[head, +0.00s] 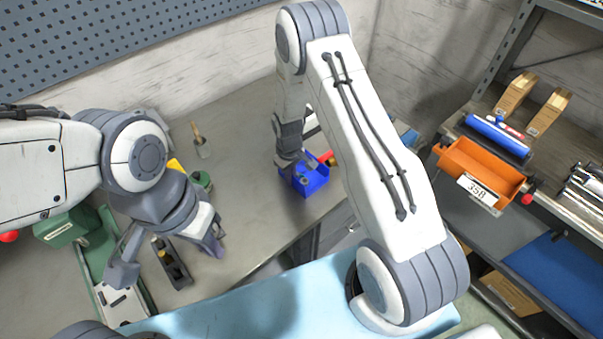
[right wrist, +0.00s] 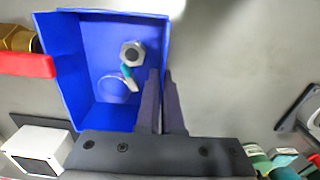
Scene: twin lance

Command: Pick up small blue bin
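The small blue bin (head: 312,181) stands on the grey workbench near its front edge, below my right forearm. In the right wrist view the bin (right wrist: 75,70) fills the upper left, with a hex nut and a small teal-tipped item inside. My right gripper (head: 296,164) is at the bin; in the wrist view its fingers (right wrist: 162,100) are close together on either side of the bin's right wall, one inside and one outside, apparently clamped on it. My left gripper (head: 168,258) is open and empty over the left part of the bench, its fingers spread wide.
A dark narrow tray (head: 172,264) lies between the left fingers. A red-handled item (head: 326,157) lies against the bin. A white box (right wrist: 38,150) is beside it.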

